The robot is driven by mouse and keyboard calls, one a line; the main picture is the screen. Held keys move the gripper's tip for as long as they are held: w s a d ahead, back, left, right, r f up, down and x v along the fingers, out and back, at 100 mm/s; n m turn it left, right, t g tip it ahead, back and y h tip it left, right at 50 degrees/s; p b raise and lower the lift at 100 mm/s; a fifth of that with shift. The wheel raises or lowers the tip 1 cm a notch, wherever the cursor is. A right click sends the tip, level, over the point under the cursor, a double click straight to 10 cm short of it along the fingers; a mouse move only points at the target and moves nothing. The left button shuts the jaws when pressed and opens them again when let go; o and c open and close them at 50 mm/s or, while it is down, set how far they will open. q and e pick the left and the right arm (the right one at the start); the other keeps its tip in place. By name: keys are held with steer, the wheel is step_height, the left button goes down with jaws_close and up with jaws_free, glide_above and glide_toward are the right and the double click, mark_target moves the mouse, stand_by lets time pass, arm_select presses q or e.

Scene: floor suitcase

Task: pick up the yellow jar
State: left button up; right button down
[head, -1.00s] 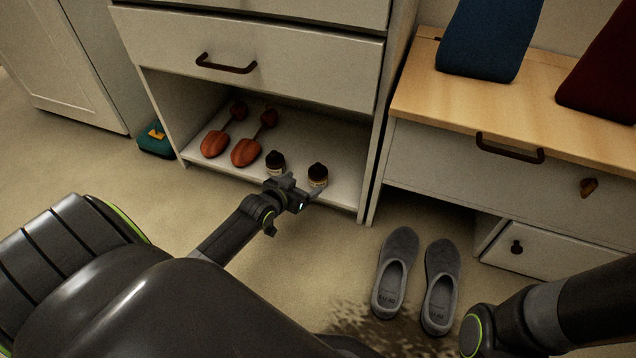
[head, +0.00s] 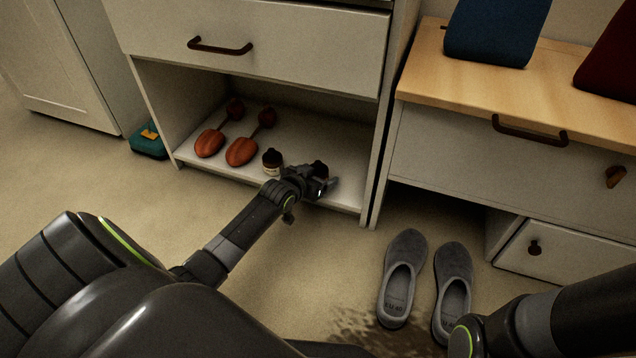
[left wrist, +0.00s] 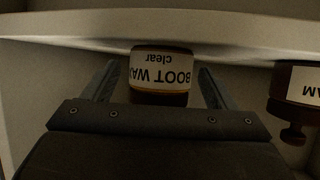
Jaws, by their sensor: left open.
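A small dark-lidded jar (head: 319,169) stands on the cabinet's low shelf, partly hidden by my left gripper (head: 325,185). In the left wrist view, which looks upside down, this jar (left wrist: 160,78) has a pale label reading "BOOT WAX clear" with a thin orange-yellow edge. It stands between the two fingers of my open left gripper (left wrist: 155,70), with a gap visible on both sides. A second dark-lidded jar (head: 272,162) stands to its left; part of it shows at the right of the wrist view (left wrist: 300,90). No plainly yellow jar shows. My right gripper is out of view.
Two reddish-brown shoe trees (head: 240,150) lie on the shelf (head: 346,198), left of the jars. A drawer (head: 250,55) hangs above the shelf. Grey slippers (head: 403,280) rest on the floor at right, and a teal box (head: 148,142) at left.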

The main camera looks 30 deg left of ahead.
arm_select(q)
steer(key=shift+w, duration=0.25)
steer(key=c, duration=1.3)
steer(key=shift+c, duration=0.4)
steer(key=shift+r, duration=0.1)
